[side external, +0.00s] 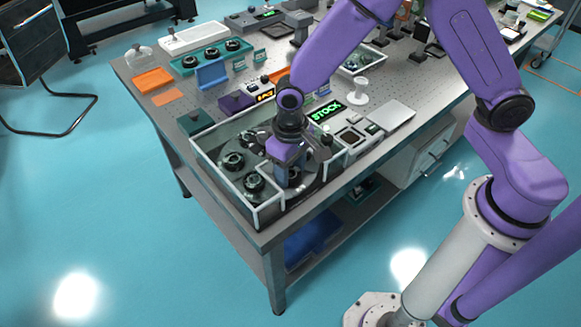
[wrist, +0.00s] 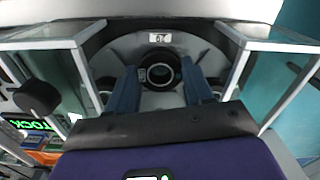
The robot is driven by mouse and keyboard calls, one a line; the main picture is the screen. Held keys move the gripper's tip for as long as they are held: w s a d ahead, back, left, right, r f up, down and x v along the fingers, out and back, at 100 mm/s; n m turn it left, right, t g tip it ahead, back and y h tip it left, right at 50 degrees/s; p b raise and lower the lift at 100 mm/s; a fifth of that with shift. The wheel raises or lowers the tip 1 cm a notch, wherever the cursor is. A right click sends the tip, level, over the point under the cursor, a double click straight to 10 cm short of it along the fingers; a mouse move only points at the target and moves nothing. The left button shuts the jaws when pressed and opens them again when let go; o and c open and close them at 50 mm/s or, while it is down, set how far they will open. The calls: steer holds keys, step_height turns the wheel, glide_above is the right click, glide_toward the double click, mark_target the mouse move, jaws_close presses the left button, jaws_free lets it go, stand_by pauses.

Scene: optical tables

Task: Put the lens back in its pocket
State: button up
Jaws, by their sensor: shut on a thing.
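The lens (wrist: 160,74), a black round mount with a pale centre, shows between the two blue fingers in the wrist view. My gripper (wrist: 161,84) is shut on it. In the side view my gripper (side external: 290,176) points down inside the glass-walled case (side external: 262,214), over its grey round carousel (side external: 236,182); there the fingers hide the held lens. A small numbered label (wrist: 160,38) sits on the carousel beyond the lens. The pocket under the lens is hidden, and I cannot tell whether the lens is seated or just above it.
Other black lens mounts (side external: 254,183) sit on the carousel left of my gripper. Clear walls with pale frames (wrist: 247,72) stand close on both sides. A teal tray (side external: 190,66) with mounts stands farther back.

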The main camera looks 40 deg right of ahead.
mark_target(290, 174)
steer(key=shift+f, duration=0.15)
steer(key=o, duration=1.1)
steer(key=shift+o, duration=0.2)
step_height(290, 174, up, 12)
steer(key=s+d+r+n, duration=0.1)
steer(key=s+d+n, duration=0.4)
steer(key=s, duration=0.5)
steer(key=s+d+r+n, duration=0.2)
steer(key=s+d+n, duration=0.3)
steer(key=s+d, duration=0.5)
steer(key=shift+s+r, duration=0.3)
steer(key=shift+s, duration=0.25)
steer(key=shift+d, duration=0.1)
